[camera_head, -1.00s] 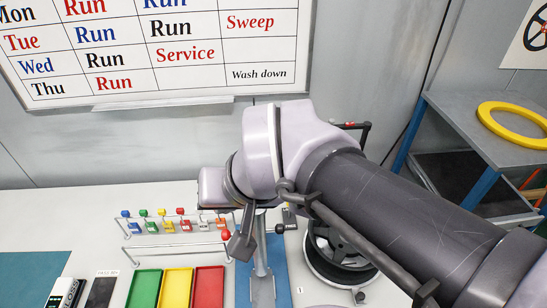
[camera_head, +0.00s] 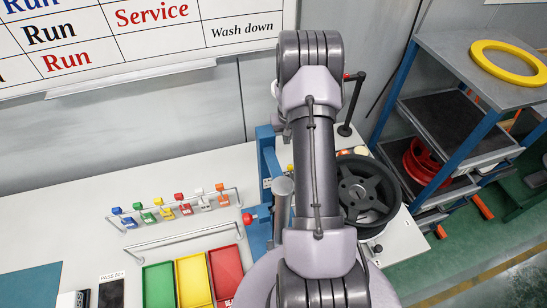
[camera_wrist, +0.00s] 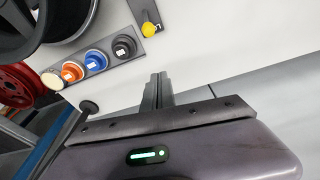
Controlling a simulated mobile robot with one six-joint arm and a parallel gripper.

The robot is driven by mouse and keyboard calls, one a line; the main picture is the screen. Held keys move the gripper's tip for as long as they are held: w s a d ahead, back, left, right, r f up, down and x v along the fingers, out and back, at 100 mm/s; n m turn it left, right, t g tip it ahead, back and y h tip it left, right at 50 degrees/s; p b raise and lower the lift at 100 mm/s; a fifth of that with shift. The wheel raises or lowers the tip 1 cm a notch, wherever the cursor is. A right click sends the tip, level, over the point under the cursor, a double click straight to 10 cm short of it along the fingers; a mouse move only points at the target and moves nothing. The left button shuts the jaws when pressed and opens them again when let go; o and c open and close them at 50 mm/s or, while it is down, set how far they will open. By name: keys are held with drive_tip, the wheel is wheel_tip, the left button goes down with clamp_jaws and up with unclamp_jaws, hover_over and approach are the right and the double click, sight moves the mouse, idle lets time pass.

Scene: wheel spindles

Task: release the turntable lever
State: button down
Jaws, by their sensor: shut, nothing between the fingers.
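The turntable carries a black spoked wheel (camera_head: 366,190) right of my arm in the head view; its rim shows at the top left of the wrist view (camera_wrist: 22,28). A small dark knob (camera_head: 378,249) sits on the pale plate in front of the wheel. A dark cranked handle (camera_head: 354,100) with a red tip stands behind it. I cannot tell for sure which is the turntable lever. My gripper (camera_wrist: 159,76) is shut and empty in the wrist view, apart from the buttons and the black-knobbed rod (camera_wrist: 89,107). My arm hides it in the head view.
Orange (camera_wrist: 72,71), blue (camera_wrist: 96,60) and black (camera_wrist: 124,46) buttons line a grey strip, near a yellow knob (camera_wrist: 150,30). A blue post (camera_head: 268,165) stands left of my arm. Coloured trays (camera_head: 194,278) and a tag rack (camera_head: 172,207) lie left; shelves (camera_head: 440,120) stand right.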

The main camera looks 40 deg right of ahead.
drive_tip(key=f, duration=0.3)
drive_tip(key=d+f, duration=0.1)
drive_tip(key=f, duration=0.4)
drive_tip(key=shift+w+d+f, duration=0.1)
drive_tip(key=shift+d+f, duration=0.05)
drive_tip(key=shift+f, duration=0.2)
drive_tip(key=shift+f+p, duration=0.35)
drive_tip(key=shift+p, duration=0.05)
drive_tip(key=s+a, duration=0.1)
drive_tip(key=s+a+p, duration=0.1)
drive_tip(key=s, duration=0.1)
drive_tip(key=shift+a+r, duration=0.2)
drive_tip(key=shift+r, duration=0.15)
drive_tip(key=shift+w+f, duration=0.1)
